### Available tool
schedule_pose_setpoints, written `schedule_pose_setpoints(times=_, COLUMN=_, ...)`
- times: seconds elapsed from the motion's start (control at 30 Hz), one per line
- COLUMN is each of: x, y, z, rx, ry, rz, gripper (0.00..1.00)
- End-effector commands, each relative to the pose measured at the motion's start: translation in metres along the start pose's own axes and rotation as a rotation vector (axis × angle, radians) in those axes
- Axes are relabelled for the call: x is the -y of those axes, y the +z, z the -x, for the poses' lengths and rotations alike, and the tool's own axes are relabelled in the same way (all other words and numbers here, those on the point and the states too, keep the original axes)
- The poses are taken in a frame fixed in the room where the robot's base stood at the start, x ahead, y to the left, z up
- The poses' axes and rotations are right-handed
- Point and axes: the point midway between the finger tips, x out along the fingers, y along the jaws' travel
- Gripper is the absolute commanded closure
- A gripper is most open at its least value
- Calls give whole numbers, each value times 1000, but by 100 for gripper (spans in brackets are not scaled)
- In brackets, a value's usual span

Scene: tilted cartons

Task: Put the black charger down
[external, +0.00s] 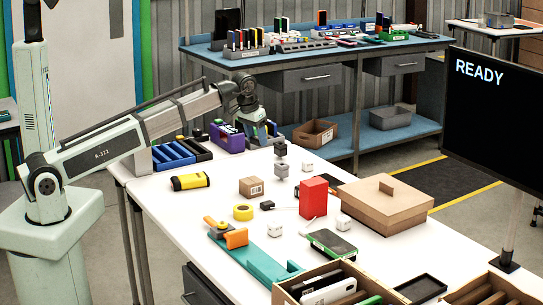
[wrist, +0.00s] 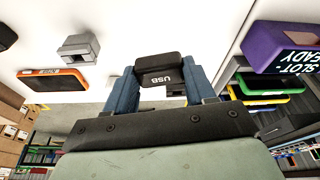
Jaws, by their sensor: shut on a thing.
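The black charger (wrist: 158,68), a small dark block marked "USB", sits between the two blue fingers of my gripper (wrist: 160,88) in the wrist view. My gripper is shut on it. In the external view my gripper (external: 262,131) hangs at the far left part of the white table, just right of the purple holder (external: 228,136). The purple holder, with a "SLOT READY" label, also shows at the right of the wrist view (wrist: 268,42).
A grey block (external: 281,169) stands right of my gripper, also in the wrist view (wrist: 79,48) near an orange-edged phone (wrist: 53,80).

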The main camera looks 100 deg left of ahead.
Motion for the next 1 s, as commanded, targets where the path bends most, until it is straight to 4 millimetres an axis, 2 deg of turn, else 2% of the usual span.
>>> schedule_pose_setpoints(times=0.17, x=-21, y=1, z=11, rx=-1, ry=8, rz=-27, gripper=76)
schedule_pose_setpoints(times=0.33, x=-69, y=12, z=31, rx=-1, ry=26, rz=-91, gripper=76)
schedule_pose_setpoints(times=0.5, x=-118, y=41, z=61, rx=-2, ry=47, rz=-166, gripper=76)
schedule_pose_setpoints(times=0.6, x=-138, y=63, z=78, rx=-3, ry=57, rz=-203, gripper=76)
schedule_pose_setpoints(times=0.7, x=-150, y=87, z=93, rx=-3, ry=65, rz=-230, gripper=76)
schedule_pose_setpoints(times=0.8, x=-145, y=108, z=101, rx=-1, ry=64, rz=-229, gripper=76)
schedule_pose_setpoints(times=1.0, x=-134, y=125, z=99, rx=0, ry=58, rz=-208, gripper=76)
